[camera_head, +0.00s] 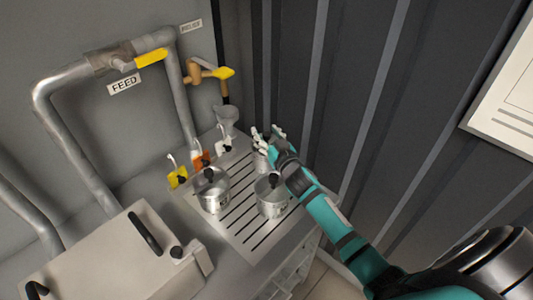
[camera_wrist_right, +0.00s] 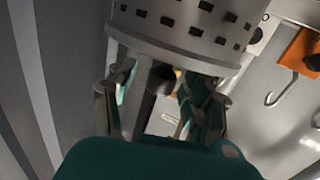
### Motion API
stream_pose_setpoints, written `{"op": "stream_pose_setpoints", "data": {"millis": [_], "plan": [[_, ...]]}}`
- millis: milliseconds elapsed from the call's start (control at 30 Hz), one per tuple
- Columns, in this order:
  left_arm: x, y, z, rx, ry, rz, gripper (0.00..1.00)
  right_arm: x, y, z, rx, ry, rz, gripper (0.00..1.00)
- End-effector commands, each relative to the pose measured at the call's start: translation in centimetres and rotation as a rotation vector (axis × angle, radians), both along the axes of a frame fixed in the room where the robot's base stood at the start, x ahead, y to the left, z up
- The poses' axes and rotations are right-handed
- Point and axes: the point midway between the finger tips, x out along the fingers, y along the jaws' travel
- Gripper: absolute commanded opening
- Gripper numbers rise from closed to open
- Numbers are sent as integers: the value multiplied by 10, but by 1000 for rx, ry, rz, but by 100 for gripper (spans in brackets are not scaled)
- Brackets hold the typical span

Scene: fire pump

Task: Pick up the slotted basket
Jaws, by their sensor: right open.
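The slotted basket (camera_wrist_right: 185,28) is a grey metal cylinder with rows of dark rectangular slots, filling the top of the right wrist view. In the head view, a small part of a metal cylinder that looks like it (camera_head: 260,162) shows beside my right gripper (camera_head: 268,136), mostly hidden by the gripper. My right gripper is open. In the right wrist view its fingers (camera_wrist_right: 160,88) sit apart just below the basket's lower edge. Nothing shows held between them; whether a finger touches the basket I cannot tell. My left gripper is not in view.
Two lidded metal pots (camera_head: 214,194) (camera_head: 271,200) stand on the slotted counter (camera_head: 240,222). A funnel (camera_head: 228,120) stands behind, near yellow (camera_head: 177,178) and orange (camera_head: 201,160) tags with hooks. Pipes line the left wall; a dark ribbed wall (camera_head: 370,90) is close on the right.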

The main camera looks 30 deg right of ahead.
Motion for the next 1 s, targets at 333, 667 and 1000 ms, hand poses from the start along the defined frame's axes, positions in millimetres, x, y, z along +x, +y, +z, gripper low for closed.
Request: {"op": "stream_pose_setpoints", "data": {"millis": [333, 667, 1000], "plan": [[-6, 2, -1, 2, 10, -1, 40, 0, 0, 0, 0, 0, 0, 28], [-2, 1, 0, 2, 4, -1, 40, 0, 0, 0, 0, 0, 0, 0], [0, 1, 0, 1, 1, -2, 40, -1, 0, -1, 0, 1, 0, 0]]}}
